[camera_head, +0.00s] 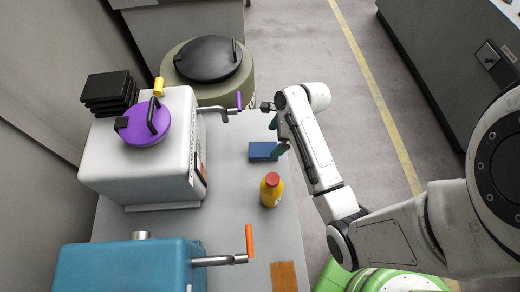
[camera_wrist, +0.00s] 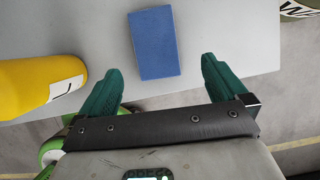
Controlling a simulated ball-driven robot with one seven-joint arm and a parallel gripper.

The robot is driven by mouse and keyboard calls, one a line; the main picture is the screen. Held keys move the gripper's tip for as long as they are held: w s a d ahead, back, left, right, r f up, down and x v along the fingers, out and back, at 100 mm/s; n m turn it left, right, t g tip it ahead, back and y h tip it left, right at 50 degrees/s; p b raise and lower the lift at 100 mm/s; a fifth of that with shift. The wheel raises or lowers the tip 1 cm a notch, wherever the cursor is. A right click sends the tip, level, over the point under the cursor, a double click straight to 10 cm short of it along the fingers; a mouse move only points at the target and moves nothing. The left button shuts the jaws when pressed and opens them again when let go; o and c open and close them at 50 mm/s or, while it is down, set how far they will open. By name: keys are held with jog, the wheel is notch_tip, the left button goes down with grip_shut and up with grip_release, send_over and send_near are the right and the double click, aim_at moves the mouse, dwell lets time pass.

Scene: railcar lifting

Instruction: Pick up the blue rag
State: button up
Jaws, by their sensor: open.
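The blue rag (camera_head: 263,151) is a folded, flat blue block lying on the grey table, near its right edge. My gripper (camera_head: 277,136) is at the table's right edge beside the rag. In the wrist view my gripper (camera_wrist: 160,78) shows two green fingers spread wide with nothing between them. The fingers appear apart from the rag.
A yellow bottle with a red cap (camera_head: 271,190) stands close to the rag; it also shows in the wrist view (camera_wrist: 38,87). A white machine with a purple lid (camera_head: 145,125) stands left, a blue machine (camera_head: 135,268) in front. An orange-brown flat piece (camera_head: 284,276) lies at the table's near end.

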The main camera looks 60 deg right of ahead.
aim_at(267, 149)
jog(key=shift+x, duration=3.25)
jog(key=shift+s+a, duration=0.2)
jog(key=shift+c, duration=0.5)
jog(key=c, duration=1)
jog(key=shift+o, duration=0.2)
notch_tip(267, 149, up, 10)
jog(key=shift+p, duration=0.35)
